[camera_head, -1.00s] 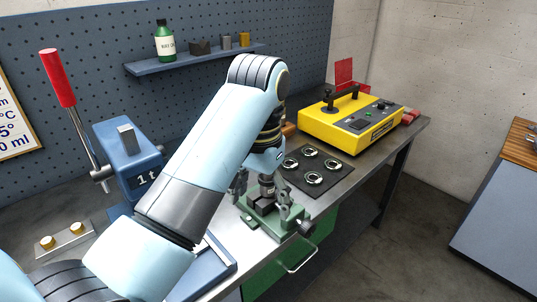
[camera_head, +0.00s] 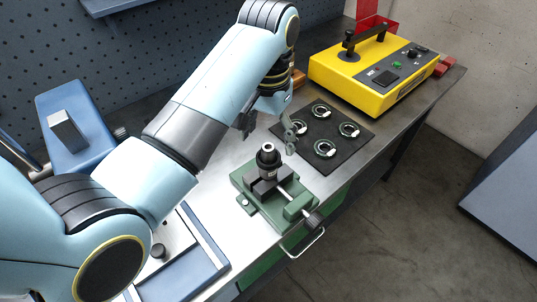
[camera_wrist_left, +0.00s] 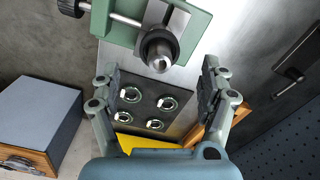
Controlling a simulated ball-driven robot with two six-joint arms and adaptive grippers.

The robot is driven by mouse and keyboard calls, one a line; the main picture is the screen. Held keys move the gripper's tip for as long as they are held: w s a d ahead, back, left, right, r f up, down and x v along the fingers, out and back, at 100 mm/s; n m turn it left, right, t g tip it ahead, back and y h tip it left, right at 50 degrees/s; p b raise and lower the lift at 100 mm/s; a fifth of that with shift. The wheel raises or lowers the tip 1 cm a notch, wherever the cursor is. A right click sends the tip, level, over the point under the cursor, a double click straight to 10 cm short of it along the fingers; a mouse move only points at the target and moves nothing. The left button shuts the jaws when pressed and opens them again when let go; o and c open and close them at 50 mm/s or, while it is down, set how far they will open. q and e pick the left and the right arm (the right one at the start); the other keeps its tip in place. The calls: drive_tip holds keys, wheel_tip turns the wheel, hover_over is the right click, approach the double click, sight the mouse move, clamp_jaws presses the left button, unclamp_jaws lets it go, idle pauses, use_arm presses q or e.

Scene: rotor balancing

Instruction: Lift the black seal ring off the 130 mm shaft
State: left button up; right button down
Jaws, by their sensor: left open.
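A short metal shaft (camera_head: 268,147) stands upright in the green vise (camera_head: 245,187), clamped between its dark jaws. The black seal ring (camera_head: 267,158) appears as a dark collar around the shaft just below its bright top. In the left wrist view the shaft (camera_wrist_left: 161,64) points toward the camera, with the dark ring (camera_wrist_left: 158,38) around it. My left gripper (camera_head: 268,129) is open and empty, its fingers apart just beyond and above the shaft. In the left wrist view the gripper (camera_wrist_left: 158,82) has the shaft top ahead, between the finger lines. My right gripper is out of view.
A black mat (camera_head: 346,154) with several silver rings lies behind the vise. A yellow case (camera_head: 350,86) stands behind it. A blue press (camera_head: 68,127) is at the left. The vise handle (camera_head: 315,218) sticks out near the bench's front edge.

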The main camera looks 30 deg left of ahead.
sight(268, 147)
use_arm(q)
wheel_tip(268, 147, down, 4)
drive_tip(key=shift+r+p, duration=0.1)
drive_tip(key=shift+p, duration=0.45)
drive_tip(key=shift+s+f, duration=0.1)
drive_tip(key=shift+f, duration=0.5)
drive_tip(key=shift+c, duration=0.9)
drive_tip(key=c, duration=0.9)
drive_tip(key=shift+o, duration=0.2)
wheel_tip(268, 147, up, 9)
drive_tip(key=shift+r+b, duration=0.1)
drive_tip(key=shift+b, duration=0.5)
drive_tip(key=shift+r, duration=0.4)
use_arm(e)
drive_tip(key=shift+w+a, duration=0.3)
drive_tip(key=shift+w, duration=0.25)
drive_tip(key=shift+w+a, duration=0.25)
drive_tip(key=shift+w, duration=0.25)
